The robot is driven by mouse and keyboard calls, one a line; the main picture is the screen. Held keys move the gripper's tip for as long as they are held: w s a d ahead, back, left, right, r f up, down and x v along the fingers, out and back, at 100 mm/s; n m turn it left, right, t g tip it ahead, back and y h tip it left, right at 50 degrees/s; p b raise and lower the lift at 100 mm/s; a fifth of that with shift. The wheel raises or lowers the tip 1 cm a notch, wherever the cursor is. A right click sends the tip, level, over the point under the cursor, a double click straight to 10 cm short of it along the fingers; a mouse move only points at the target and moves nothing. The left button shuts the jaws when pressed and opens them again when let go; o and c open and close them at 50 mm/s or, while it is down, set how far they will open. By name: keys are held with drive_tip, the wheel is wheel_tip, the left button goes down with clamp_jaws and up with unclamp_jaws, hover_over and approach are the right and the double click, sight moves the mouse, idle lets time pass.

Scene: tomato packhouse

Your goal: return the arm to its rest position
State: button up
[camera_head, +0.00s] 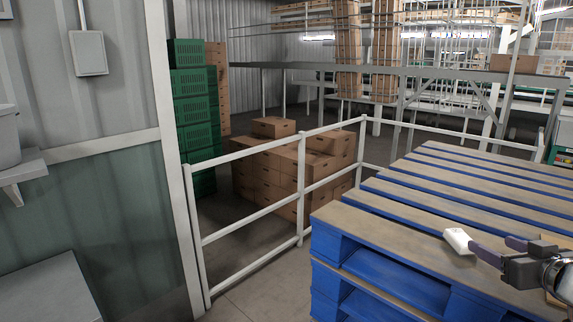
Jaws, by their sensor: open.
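My gripper (486,243) reaches in from the lower right edge. It is open, with its two dark fingers spread apart and nothing between them. Part of my arm's metal end shows at the right edge, and the rest of the arm is out of view. The gripper appears in front of a stack of blue pallets (390,258) with tan top boards; its height above them cannot be told.
A white railing (302,190) runs left of and behind the pallets. Brown cartons (262,175) and green crates (193,110) stand beyond it. A grey wall (75,210) is at left. A grey block (48,290) sits lower left. Bare floor (245,285) shows between railing and pallets.

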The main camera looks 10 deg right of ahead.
drive_tip(key=w+a+r+h, duration=0.3)
drive_tip(key=w+a+r, duration=0.1)
drive_tip(key=w, duration=0.1)
drive_tip(key=a+f+m+g+h, duration=0.1)
drive_tip(key=a+g, duration=0.1)
drive_tip(key=a, duration=0.6)
drive_tip(key=s+a+f+g+y, duration=0.2)
drive_tip(key=s+a+f, duration=0.2)
drive_tip(key=a, duration=0.4)
drive_tip(key=s+a+f+n+g+y, duration=0.1)
drive_tip(key=s+a+f+g+y, duration=0.1)
drive_tip(key=s+a+f, duration=0.2)
drive_tip(key=s+a+f+n+g+y, duration=0.1)
drive_tip(key=s+a+f+g+y, duration=0.1)
drive_tip(key=s+a, duration=0.6)
drive_tip(key=a+f+y, duration=0.1)
drive_tip(key=a+f, duration=0.1)
drive_tip(key=a, duration=0.3)
drive_tip(key=shift+s+a+f, duration=0.2)
drive_tip(key=shift+f, duration=0.1)
